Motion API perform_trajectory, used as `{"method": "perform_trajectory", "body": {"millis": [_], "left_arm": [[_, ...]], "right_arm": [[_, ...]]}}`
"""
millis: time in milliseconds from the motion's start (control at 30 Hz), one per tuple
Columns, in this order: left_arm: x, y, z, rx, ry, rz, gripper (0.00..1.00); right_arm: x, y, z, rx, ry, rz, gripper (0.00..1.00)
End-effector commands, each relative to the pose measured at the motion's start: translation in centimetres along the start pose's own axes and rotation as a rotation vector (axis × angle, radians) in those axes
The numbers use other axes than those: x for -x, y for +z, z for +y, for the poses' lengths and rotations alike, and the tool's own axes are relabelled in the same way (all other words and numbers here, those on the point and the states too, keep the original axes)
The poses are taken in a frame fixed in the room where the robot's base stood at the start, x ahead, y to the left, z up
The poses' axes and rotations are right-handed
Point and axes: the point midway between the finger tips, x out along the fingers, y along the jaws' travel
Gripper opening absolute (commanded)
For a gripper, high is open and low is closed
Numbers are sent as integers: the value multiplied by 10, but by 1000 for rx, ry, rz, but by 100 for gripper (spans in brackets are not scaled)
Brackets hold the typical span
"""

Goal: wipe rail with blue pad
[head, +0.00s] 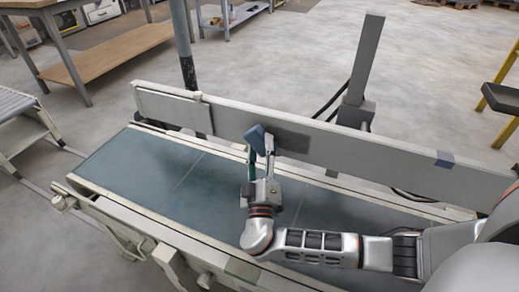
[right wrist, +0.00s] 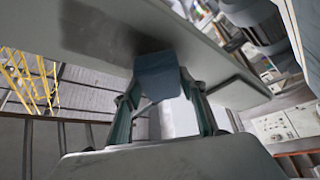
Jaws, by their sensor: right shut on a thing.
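The rail (head: 380,160) is a long pale grey-green board along the far side of the conveyor. It also fills the upper part of the right wrist view (right wrist: 200,55). A dark grey patch (head: 291,141) marks its face and shows in the right wrist view (right wrist: 92,30). My right gripper (head: 261,150) is shut on the blue pad (head: 257,136), which is held up at the rail, just left of the dark patch. In the right wrist view the pad (right wrist: 157,76) sits between the fingertips; whether it touches the rail I cannot tell. My left gripper is out of view.
The conveyor belt (head: 140,168) lies below the rail, with a pale near side frame (head: 150,225). A grey post (head: 364,65) stands behind the rail. A bluish patch (head: 445,158) is on the rail further right. A wooden-shelved table (head: 105,55) stands back left.

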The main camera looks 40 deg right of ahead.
Motion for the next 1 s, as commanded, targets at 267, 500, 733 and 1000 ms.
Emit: {"method": "perform_trajectory", "body": {"millis": [267,500,733,1000], "left_arm": [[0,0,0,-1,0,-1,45],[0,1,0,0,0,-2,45],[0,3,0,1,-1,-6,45],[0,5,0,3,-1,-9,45]], "right_arm": [[0,0,0,0,0,0,24],[-1,1,0,1,1,0,24],[-5,3,0,2,2,0,24],[-9,5,0,1,1,0,24]]}}
